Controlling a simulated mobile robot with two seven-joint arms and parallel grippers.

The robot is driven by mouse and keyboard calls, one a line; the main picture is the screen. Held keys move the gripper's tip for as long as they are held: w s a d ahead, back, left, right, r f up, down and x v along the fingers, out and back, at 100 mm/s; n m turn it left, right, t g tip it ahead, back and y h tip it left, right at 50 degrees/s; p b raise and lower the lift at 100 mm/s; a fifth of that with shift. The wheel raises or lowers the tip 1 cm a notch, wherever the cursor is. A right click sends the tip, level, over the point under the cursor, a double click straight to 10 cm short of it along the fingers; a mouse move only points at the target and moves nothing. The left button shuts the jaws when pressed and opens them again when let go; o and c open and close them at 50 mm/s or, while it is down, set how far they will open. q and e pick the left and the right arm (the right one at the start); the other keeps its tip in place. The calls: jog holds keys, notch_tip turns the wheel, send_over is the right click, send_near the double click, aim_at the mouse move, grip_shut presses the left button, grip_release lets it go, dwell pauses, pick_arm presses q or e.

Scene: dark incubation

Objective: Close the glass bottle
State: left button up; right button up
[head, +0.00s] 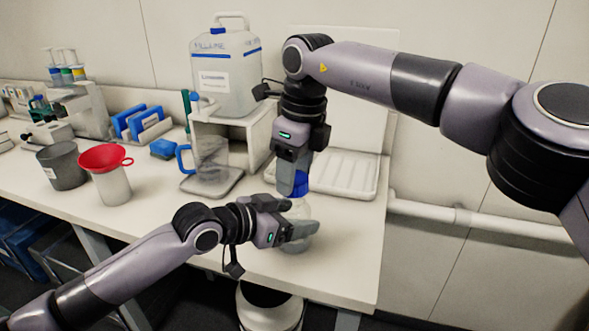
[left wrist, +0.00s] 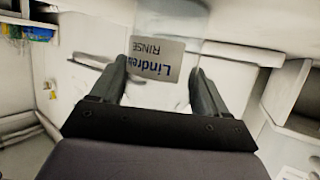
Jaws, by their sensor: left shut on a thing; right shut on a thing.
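The clear glass bottle (head: 298,244) stands upright near the front right of the bench. My left gripper (head: 302,217) reaches it from the left and is shut around its body. In the left wrist view a label with upside-down blue lettering (left wrist: 157,60) shows between the fingers and appears to be on the bottle. My right gripper (head: 293,186) points down from above and is shut on the blue cap (head: 302,183) at the bottle's mouth. Its fingers partly hide the cap, and I cannot tell whether the cap is seated on the neck.
Behind stand a large jug (head: 225,75) on a white stand (head: 225,128), a blue-handled pitcher (head: 211,160) and a white ribbed tray (head: 345,172). At the left are a red funnel (head: 106,158) and a grey beaker (head: 62,165). The bench's right edge is close to the bottle.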

jog(key=shift+f, duration=0.55)
pick_arm(q)
grip_shut()
pick_arm(e)
jog(key=m, duration=0.6)
jog(key=shift+m+h, duration=0.3)
jog(key=shift+m, duration=0.1)
jog(key=m, duration=0.6)
jog(key=shift+a+t+h, duration=0.15)
jog(key=shift+t+h, duration=0.15)
jog(key=m, duration=0.7)
jog(key=shift+h, duration=0.4)
pick_arm(q)
jog(key=shift+f, duration=0.1)
pick_arm(e)
jog(key=m, duration=0.6)
jog(key=shift+g+h, duration=0.3)
jog(key=shift+g, duration=0.1)
jog(key=o, duration=1.4)
